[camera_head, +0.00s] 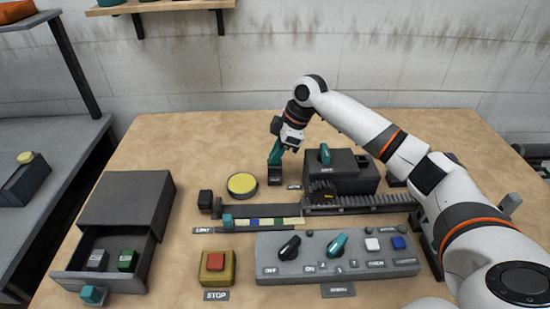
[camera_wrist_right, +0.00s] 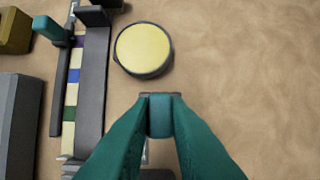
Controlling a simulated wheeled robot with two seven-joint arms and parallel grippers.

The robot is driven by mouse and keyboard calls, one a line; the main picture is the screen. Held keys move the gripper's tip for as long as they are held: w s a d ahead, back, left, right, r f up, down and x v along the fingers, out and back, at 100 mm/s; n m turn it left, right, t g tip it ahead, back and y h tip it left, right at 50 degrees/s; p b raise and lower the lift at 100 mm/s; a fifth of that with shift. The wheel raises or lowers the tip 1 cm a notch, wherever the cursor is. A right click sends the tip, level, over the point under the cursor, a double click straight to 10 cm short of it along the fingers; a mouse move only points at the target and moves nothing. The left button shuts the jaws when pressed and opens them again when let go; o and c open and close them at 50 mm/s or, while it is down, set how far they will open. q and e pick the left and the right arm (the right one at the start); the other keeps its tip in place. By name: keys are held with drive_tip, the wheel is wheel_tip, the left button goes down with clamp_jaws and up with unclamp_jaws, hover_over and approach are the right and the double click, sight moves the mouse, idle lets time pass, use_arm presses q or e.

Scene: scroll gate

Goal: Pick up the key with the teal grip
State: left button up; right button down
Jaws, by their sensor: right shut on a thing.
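My right gripper (camera_head: 275,158) reaches in from the right and points down over a small dark block (camera_head: 274,176) at the back middle of the table. In the right wrist view its two teal fingers (camera_wrist_right: 160,102) are shut on a short teal piece, the key's teal grip (camera_wrist_right: 160,118). The rest of the key is hidden by the fingers, and I cannot tell whether it still touches the block. My left gripper is not in view.
A yellow round button (camera_head: 242,184) stands just left of the gripper. A dark box with a teal handle (camera_head: 325,154) stands to its right. A toothed rail (camera_head: 365,201), control panel (camera_head: 300,268), stop button (camera_head: 215,262) and open drawer (camera_head: 70,285) lie nearer. The back left table is clear.

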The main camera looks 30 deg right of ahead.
drive_tip(key=shift+r, duration=0.1)
wheel_tip(320, 180, up, 10)
drive_tip(key=shift+b, duration=0.3)
idle(0.6)
